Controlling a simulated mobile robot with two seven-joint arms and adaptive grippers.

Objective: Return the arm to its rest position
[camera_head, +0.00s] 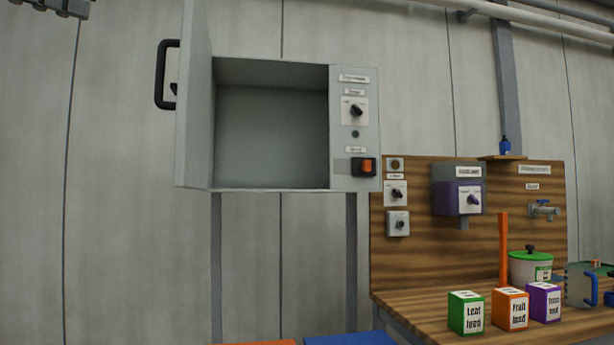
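Neither of my grippers can be made out in the head view, and no arm shows clearly. A grey wall cabinet (262,190) hangs left of the middle. Its door (194,110), with a black handle (162,75), stands wide open to the left. The inside of the cabinet looks empty. On its right panel are a dark knob (356,111) and an orange-and-black switch (363,167).
A wooden bench (420,310) at the right holds green, orange and purple boxes, a green-lidded pot (530,268) and a jug (580,285). Its backboard carries knobs, a purple unit (458,198) and a tap (543,209). A dark part (55,6) at the upper left is unclear.

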